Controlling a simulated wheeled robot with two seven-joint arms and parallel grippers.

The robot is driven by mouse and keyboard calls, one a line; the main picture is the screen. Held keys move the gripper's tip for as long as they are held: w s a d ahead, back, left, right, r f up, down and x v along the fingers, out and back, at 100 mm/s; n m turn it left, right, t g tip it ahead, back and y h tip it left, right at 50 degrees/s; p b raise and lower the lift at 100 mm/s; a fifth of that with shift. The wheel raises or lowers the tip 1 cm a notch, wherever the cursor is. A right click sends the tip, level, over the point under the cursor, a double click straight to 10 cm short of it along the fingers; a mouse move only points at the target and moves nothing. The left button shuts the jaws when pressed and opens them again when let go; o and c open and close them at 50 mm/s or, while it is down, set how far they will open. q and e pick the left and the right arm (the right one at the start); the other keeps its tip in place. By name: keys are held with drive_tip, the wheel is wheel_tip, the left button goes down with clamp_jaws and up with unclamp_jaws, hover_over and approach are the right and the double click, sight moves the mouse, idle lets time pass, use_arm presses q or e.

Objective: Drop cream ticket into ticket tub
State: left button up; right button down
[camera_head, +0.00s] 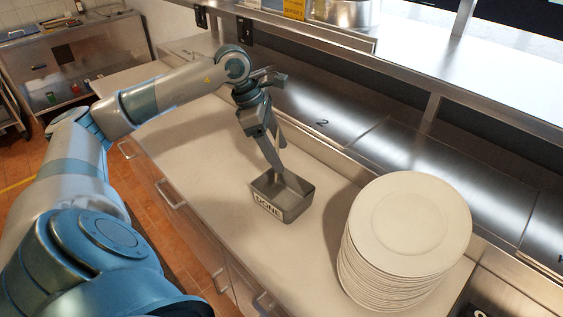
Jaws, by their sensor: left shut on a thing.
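The ticket tub (296,211) is a small grey metal box with a "DONE" label on its front, standing on the pale counter. My left gripper (278,172) points down over the tub, with its fingertips at about the tub's opening. It is shut on the cream ticket, but the ticket is too small and too covered by the fingers to make out clearly. I cannot tell how far the fingertips reach into the tub. My right gripper is not in view.
A tall stack of white plates (408,222) stands on the counter to the right of the tub. A steel ledge with a number 2 (322,122) runs behind the counter. The counter (200,150) left of the tub is clear.

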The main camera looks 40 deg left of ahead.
use_arm(q)
wheel_tip(320, 180, down, 3)
drive_tip(key=shift+r+b, duration=0.1)
drive_tip(key=shift+b, duration=0.5)
drive_tip(key=shift+f+b, duration=0.35)
drive_tip(key=shift+f, duration=0.65)
drive_tip(key=o, duration=1.1)
drive_tip(key=shift+c, duration=0.2)
drive_tip(key=shift+a+r, duration=0.1)
